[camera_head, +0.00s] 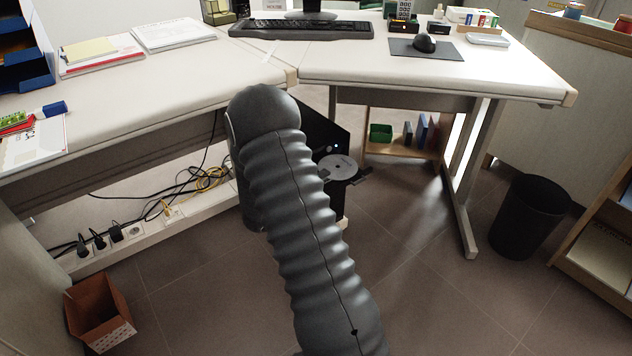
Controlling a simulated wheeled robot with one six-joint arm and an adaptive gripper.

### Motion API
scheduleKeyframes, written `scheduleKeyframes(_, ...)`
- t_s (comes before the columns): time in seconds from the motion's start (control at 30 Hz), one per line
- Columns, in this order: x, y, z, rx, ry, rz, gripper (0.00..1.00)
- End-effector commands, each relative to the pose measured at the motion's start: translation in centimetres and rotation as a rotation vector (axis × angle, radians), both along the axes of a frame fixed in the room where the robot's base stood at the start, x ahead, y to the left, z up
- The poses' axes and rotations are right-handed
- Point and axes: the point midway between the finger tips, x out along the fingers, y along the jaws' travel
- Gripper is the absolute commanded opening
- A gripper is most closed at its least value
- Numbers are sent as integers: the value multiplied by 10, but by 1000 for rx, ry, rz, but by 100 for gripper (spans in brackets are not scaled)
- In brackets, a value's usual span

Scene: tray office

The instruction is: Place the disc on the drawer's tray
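A pale grey disc (338,167) with a small centre hole shows just right of my arm, low in front of the black computer case (322,132) under the desk. Dark parts show at the disc's lower right edge. I cannot tell whether they belong to the drawer's tray or to my gripper. I also cannot tell whether the disc rests on the tray or is held above it. My ribbed grey arm covers the middle of the view. It hides the left part of the case, and my gripper cannot be made out.
White desks (420,65) stand above the case, with a metal leg (463,185) to the right. A black bin (530,215) and a brown box (98,312) stand on the floor. Cables and sockets (130,230) lie at left. The floor at centre right is clear.

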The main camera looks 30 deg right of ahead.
Motion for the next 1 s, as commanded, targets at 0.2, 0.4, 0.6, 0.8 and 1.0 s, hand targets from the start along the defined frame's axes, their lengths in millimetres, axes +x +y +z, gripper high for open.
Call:
scheduleKeyframes(0.2,22,2,-22,1,-3,0,0)
scheduleKeyframes(0.4,27,2,-22,1,-1,2,0)
scheduleKeyframes(0.6,27,2,-23,0,0,1,0)
scheduleKeyframes(0.8,27,2,-24,0,-1,1,31)
scheduleKeyframes(1.0,27,2,-24,0,-1,1,31)
